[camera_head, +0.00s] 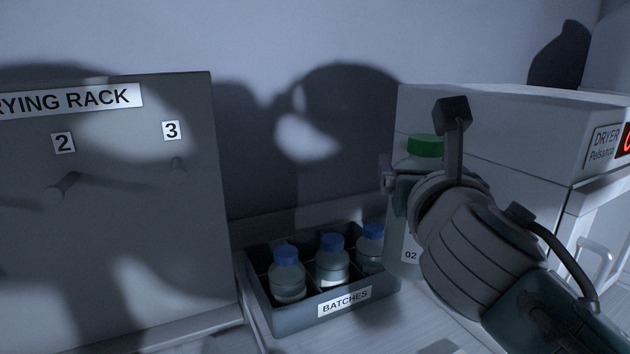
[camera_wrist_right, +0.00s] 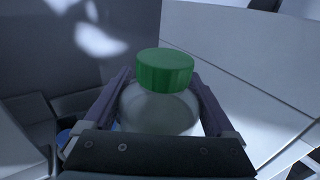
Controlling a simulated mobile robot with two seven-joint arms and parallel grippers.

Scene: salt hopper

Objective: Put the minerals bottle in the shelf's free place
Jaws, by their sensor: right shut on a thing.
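A clear bottle with a green cap (camera_head: 425,146) is held upright in my right gripper (camera_head: 422,172), at the right end of the batches crate. Its label is mostly hidden by my wrist; "02" shows on it, and I cannot read a name. In the right wrist view the green cap (camera_wrist_right: 165,70) stands above the jaws, and the two fingers close on the bottle's shoulders from both sides. I cannot tell if its base touches the bench. The shelf with a free place is not recognisable in these views. My left gripper is not in view.
A dark crate labelled BATCHES (camera_head: 289,321) holds several blue-capped bottles (camera_head: 287,279). A drying rack (camera_head: 110,230) with numbered pegs stands on the left. A white dryer (camera_head: 500,105) is close behind my right gripper. Strong shadows cover the back wall.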

